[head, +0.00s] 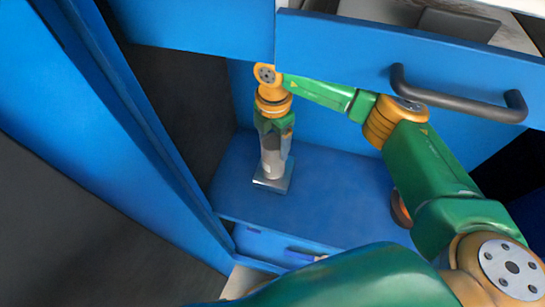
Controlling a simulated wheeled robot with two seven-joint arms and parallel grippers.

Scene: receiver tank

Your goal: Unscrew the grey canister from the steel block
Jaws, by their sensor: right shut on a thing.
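The grey canister (271,163) stands upright on the steel block (273,184), a small square plate on the blue shelf. My right gripper (273,138) comes down from above and is shut on the upper part of the canister. The gripper and wrist hide the canister's top. The canister's lower end meets the block; I cannot tell whether the thread is engaged. My left gripper is not in view.
A blue drawer front with a dark handle (455,100) juts out above my right arm. A blue upright panel (120,130) stands at the left. An orange-brown round thing (400,209) shows behind my arm.

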